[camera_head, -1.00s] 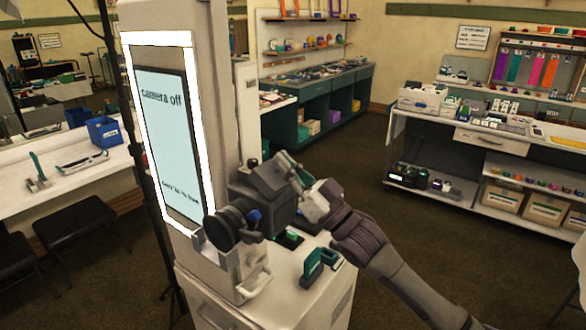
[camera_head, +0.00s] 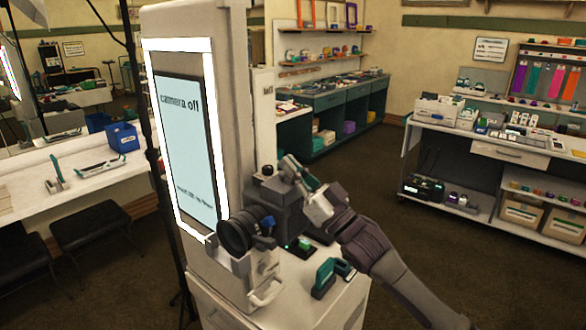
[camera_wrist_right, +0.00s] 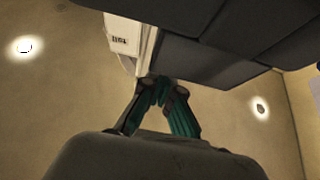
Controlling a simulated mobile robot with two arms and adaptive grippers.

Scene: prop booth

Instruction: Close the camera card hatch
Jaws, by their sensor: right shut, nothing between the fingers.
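The camera (camera_head: 287,208), a dark boxy body with a round lens (camera_head: 238,237) at its front left, is mounted at the front of the booth. My right gripper (camera_head: 287,164) has teal fingers and is shut and empty at the camera's upper rear edge. I cannot tell whether it touches the camera. In the right wrist view the closed fingers (camera_wrist_right: 158,82) point up beneath a large dark form that fills the top right. The card hatch is not clear in either view, so I cannot tell how far it is open. My left gripper is not in view.
A lit screen (camera_head: 190,150) reading "camera off" stands left of the camera. A teal-handled item (camera_head: 326,278) and a small green-lit item (camera_head: 300,247) are on the pale cabinet top (camera_head: 290,295) below. The floor on the right is open.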

